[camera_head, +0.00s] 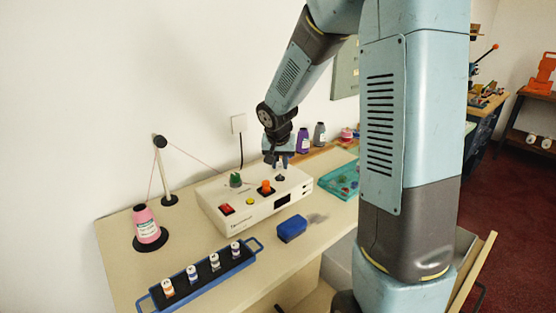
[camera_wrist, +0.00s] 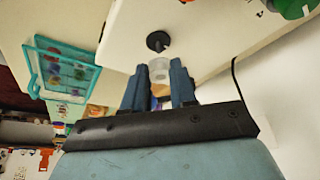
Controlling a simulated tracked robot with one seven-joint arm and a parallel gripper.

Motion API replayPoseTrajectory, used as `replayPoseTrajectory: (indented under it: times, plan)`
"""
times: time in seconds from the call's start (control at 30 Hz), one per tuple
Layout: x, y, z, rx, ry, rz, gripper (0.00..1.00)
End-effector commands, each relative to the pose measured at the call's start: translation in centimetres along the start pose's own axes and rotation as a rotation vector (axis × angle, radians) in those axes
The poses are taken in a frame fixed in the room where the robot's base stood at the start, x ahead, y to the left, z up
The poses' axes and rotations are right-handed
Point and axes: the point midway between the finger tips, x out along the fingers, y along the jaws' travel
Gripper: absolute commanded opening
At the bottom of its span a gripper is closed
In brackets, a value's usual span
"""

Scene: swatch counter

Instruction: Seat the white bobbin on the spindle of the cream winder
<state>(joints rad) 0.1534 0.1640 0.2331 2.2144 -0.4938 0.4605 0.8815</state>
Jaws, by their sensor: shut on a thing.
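The cream winder (camera_head: 262,205) stands on the counter with its small black spindle (camera_head: 280,178) near the right of its top. In the wrist view the spindle (camera_wrist: 158,41) shows as a black disc. My gripper (camera_head: 276,158) is above that spot, pointing down. In the wrist view my gripper (camera_wrist: 158,75) is shut on the white bobbin (camera_wrist: 159,69), a pale translucent cylinder between the fingertips. The bobbin's end appears close to the spindle; I cannot tell whether they touch. The bobbin is not clearly visible in the head view.
A blue rack (camera_head: 204,270) holds several labelled bobbins at the front. A pink thread cone (camera_head: 146,225) and thread stand (camera_head: 165,175) are at left. A blue block (camera_head: 292,229) lies before the winder. A teal tray (camera_head: 340,181) is at right; thread cones (camera_head: 303,141) stand behind.

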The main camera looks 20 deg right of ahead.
Motion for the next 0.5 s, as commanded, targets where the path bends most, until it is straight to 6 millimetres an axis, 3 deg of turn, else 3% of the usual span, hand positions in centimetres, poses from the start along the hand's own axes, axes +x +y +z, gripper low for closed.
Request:
replayPoseTrajectory:
  times: [0.5]
  plan:
    - [1.9, 0.0, 0.8, 0.0, -0.001, 0.0, 0.0]
